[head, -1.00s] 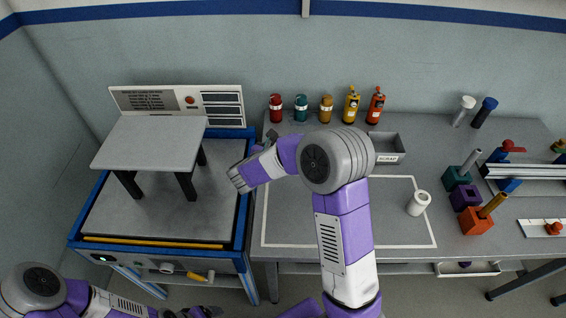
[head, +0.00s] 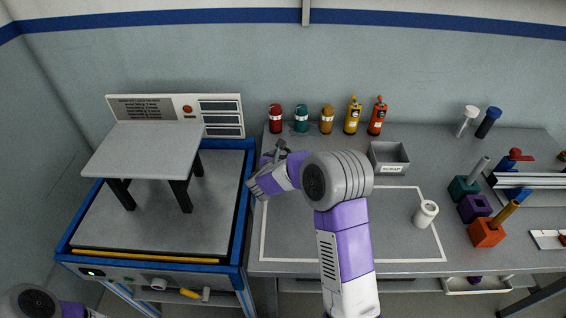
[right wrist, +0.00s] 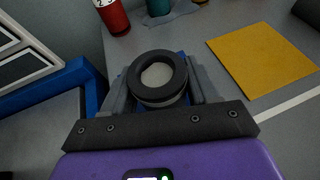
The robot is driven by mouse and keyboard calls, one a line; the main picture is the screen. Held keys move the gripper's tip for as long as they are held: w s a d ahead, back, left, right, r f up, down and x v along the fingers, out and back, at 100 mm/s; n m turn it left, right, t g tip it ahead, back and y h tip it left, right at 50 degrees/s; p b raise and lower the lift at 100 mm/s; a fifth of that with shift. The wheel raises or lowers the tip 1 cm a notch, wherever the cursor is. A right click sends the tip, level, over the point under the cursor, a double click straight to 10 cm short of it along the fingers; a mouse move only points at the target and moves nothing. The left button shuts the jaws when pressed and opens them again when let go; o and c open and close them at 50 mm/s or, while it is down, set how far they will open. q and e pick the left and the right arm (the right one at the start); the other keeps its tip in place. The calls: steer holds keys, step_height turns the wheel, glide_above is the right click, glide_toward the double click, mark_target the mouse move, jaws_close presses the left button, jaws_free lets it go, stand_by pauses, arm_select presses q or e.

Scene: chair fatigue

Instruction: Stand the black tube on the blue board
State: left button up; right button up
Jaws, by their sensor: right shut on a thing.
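The black tube (right wrist: 160,80) shows in the right wrist view as a thick dark ring, seen from above into its opening. My right gripper (right wrist: 158,92) is shut on it, with a finger on each side. In the head view my right gripper (head: 282,150) is over the bench's back left part, in front of the canisters; its arm hides much there. Blue patches, possibly the blue board (right wrist: 181,56), show just behind and beside the tube. I cannot tell whether the tube touches it. My left gripper is out of view.
A yellow board (right wrist: 264,50) lies to the right in the wrist view. Red (head: 275,119) and teal (head: 301,119) canisters stand close behind the gripper. A blue-framed machine (head: 245,215) is at left. A scrap bin (head: 389,158) and white roll (head: 426,214) stand to the right.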

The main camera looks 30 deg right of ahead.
steer(key=shift+f, duration=0.6)
steer(key=shift+f, duration=0.15)
steer(key=o, duration=1.1)
